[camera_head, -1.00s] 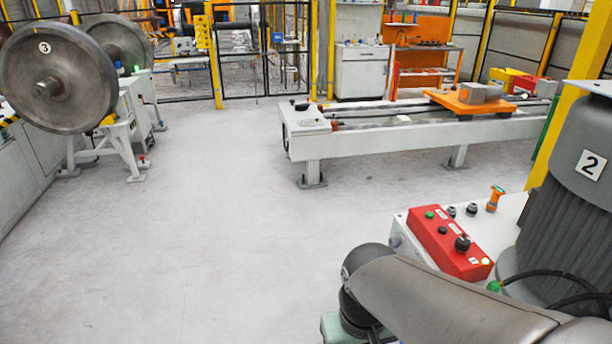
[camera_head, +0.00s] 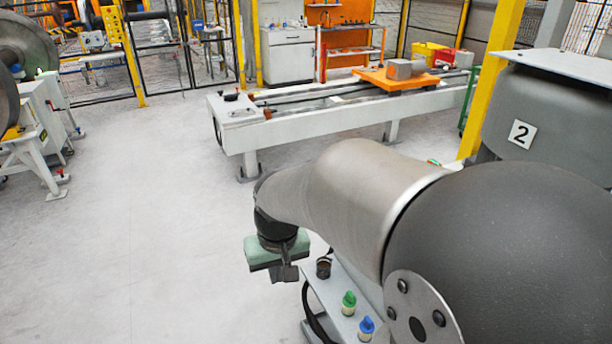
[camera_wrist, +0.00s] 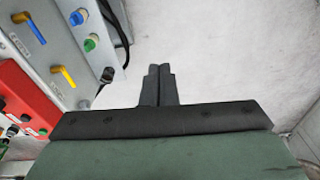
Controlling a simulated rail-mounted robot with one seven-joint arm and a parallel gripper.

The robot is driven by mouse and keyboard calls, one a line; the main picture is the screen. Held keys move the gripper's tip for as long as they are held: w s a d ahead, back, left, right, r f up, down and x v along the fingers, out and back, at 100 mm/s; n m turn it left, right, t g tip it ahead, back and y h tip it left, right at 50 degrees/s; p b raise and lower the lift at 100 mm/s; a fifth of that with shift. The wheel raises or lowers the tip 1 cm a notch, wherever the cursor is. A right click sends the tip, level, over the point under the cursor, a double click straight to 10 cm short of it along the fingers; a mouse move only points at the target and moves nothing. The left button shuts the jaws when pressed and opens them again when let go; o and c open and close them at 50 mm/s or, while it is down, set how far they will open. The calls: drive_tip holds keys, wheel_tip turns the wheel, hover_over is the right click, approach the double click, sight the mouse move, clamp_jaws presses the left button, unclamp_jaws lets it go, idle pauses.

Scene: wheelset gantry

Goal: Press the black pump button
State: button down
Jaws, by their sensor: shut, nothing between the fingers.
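My gripper (camera_head: 285,272) hangs below my wrist in the head view, beside the edge of a control panel. In the wrist view its two dark fingers (camera_wrist: 158,72) are together, with nothing between them, over bare floor. A black round control (camera_head: 323,267) sits on the panel, just right of the fingers in the head view. A black control also shows on the panel edge in the wrist view (camera_wrist: 108,74), left of the fingers and apart from them. A red box (camera_wrist: 22,98) at the left carries further black controls (camera_wrist: 12,131). I cannot read which one is the pump button.
A large grey motor (camera_head: 540,120) marked 2 stands at the right.

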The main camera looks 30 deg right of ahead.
drive_tip(key=w+d+f+m+h, duration=0.1)
drive_tip(key=w+d+f+m, duration=0.1)
drive_tip(key=w+d, duration=0.7)
drive_tip(key=w+d+m+h+b, duration=0.1)
drive_tip(key=d+h, duration=0.3)
drive_tip(key=d, duration=1.4)
drive_tip(key=w+d+m+g+h+b, duration=0.1)
drive_tip(key=d+h, duration=0.3)
drive_tip(key=d, duration=1.5)
drive_tip(key=shift+w+m, duration=0.4)
drive_tip(key=shift+m, duration=0.5)
drive_tip(key=shift+a, duration=0.1)
drive_tip(key=shift+f+b, duration=2.75)
drive_tip(key=shift+f, duration=1.6)
drive_tip(key=shift+f+b, duration=0.4)
